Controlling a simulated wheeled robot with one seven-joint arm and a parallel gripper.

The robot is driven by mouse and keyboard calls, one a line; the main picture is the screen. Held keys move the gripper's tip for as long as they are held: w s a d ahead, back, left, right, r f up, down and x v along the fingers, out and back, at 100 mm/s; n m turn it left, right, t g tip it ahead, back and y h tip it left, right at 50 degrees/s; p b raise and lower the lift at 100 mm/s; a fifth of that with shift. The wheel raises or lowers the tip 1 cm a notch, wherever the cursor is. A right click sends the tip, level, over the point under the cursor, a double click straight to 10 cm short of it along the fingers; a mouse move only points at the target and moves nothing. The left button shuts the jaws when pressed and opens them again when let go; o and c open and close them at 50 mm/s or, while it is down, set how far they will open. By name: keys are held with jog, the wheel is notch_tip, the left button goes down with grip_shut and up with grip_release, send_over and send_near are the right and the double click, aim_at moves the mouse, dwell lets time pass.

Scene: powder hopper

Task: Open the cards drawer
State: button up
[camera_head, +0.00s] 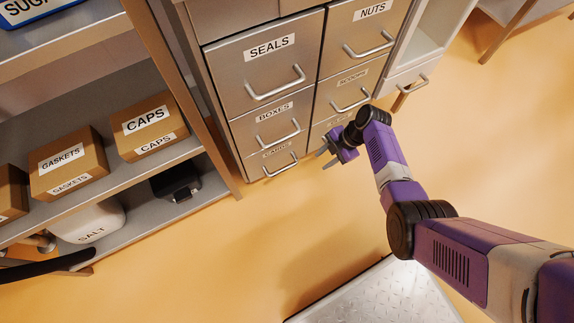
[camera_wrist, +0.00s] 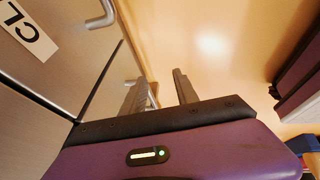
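The cards drawer (camera_head: 281,158) is the lowest front in the left column of the metal cabinet, under the boxes drawer. It looks shut, and its small label is hard to read. Its bar handle (camera_head: 283,167) faces out. My gripper (camera_head: 325,159) is to the right of that handle, in front of the cabinet's lower right part, apart from the handle. In the wrist view my gripper (camera_wrist: 160,84) shows two spread fingers, with nothing clearly held. A metal bar end shows beside the left finger; I cannot tell which handle it belongs to.
The seals drawer (camera_head: 265,68), boxes drawer (camera_head: 272,125) and nuts drawer (camera_head: 362,38) look shut, with protruding handles. A shelf with caps (camera_head: 147,125) and gaskets (camera_head: 68,163) boxes stands left. The floor (camera_head: 230,245) before the cabinet is clear.

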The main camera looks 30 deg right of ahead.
jog(key=b, duration=0.2)
send_over(286, 168)
jog(key=s+d, duration=0.1)
jog(key=d, duration=0.2)
jog(key=b+x, duration=0.1)
jog(key=x, duration=0.3)
jog(key=shift+s+a+b, duration=0.15)
jog(key=shift+b, duration=0.15)
jog(key=shift+a+f, duration=0.3)
jog(key=shift+f, duration=0.2)
grip_shut()
